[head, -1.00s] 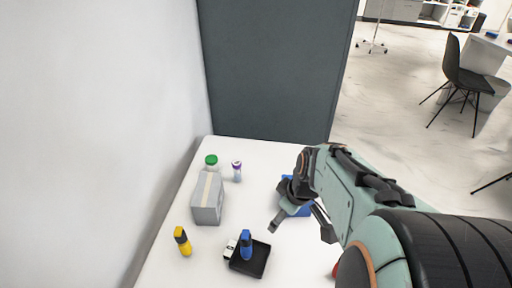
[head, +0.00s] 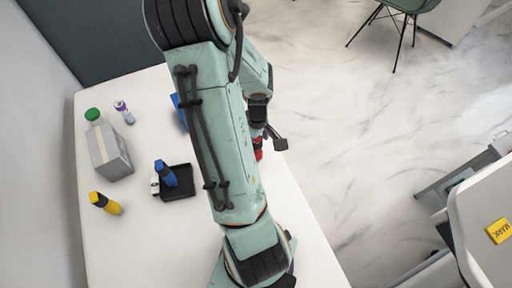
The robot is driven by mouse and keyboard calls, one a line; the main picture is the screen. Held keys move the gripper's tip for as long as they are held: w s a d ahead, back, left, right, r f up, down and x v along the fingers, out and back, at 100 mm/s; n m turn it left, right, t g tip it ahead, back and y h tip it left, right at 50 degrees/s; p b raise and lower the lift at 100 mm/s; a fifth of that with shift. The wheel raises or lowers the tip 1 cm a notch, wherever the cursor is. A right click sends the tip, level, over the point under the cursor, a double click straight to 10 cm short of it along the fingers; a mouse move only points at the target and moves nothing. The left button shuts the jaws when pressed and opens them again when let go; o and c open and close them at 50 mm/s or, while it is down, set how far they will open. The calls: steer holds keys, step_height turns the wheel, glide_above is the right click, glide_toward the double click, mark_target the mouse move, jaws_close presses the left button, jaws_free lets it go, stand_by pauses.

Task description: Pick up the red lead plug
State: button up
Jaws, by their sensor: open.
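The red lead plug (head: 258,149) shows as a small red and dark piece near the table's right edge, partly hidden by my arm and gripper. My gripper (head: 269,143) is open, with one dark finger showing to the right of the plug. The other finger is mostly hidden, so I cannot tell whether the jaws are around the plug or above it. A blue plug (head: 166,172) stands at the black tray (head: 182,184), and a yellow plug (head: 105,203) with a black end is on the table at the left.
A blue object (head: 179,112) is half hidden behind my arm. The front of the white table (head: 150,250) is clear.

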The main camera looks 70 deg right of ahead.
jaws_close()
